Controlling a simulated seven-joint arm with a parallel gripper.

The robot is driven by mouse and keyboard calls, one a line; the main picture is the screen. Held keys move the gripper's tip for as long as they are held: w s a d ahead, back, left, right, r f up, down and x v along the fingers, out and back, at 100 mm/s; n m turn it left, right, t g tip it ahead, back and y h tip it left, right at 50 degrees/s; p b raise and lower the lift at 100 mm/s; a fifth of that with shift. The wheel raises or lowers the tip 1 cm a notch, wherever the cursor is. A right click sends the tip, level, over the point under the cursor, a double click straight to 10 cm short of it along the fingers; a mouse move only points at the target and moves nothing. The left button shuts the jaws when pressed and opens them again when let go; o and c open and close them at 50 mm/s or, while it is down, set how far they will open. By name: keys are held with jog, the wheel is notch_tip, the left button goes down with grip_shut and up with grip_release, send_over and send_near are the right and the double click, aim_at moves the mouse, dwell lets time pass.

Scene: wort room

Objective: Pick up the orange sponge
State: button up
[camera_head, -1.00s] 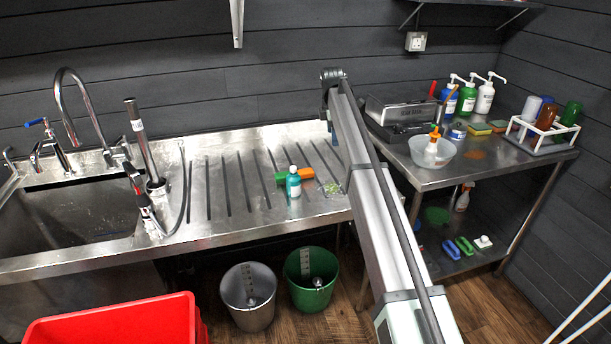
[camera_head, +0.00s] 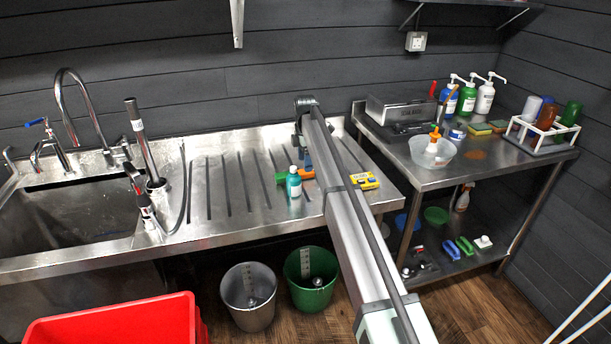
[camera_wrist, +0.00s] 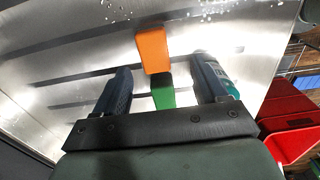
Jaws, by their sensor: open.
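An orange block (camera_head: 308,174), which looks like the orange sponge, lies on the steel drainboard beside a green block (camera_head: 281,178), partly hidden by a teal bottle and my arm. In the wrist view the orange block (camera_wrist: 152,50) lies beyond the fingertips, and the green block (camera_wrist: 163,92) shows between the fingers; I cannot tell whether the two are joined. My gripper (camera_wrist: 162,75) is open, with nothing held. In the head view my arm mostly hides it.
The teal bottle (camera_head: 293,184) stands close in front of the blocks; in the wrist view it shows right beside the right finger (camera_wrist: 228,75). A yellow item (camera_head: 364,180) lies right of my arm. The grooved drainboard (camera_head: 238,215) is clear to the left.

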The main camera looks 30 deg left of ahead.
aim_at(306, 174)
jog(key=shift+w+a+f, duration=0.1)
jog(key=shift+w+f, duration=0.1)
jog(key=shift+f, duration=1.2)
jog(key=shift+w+a+f, duration=0.1)
jog(key=shift+w+f, duration=0.1)
jog(key=shift+f, duration=1.2)
jog(key=c, duration=1)
jog(key=shift+c, duration=0.2)
jog(key=shift+r, duration=0.1)
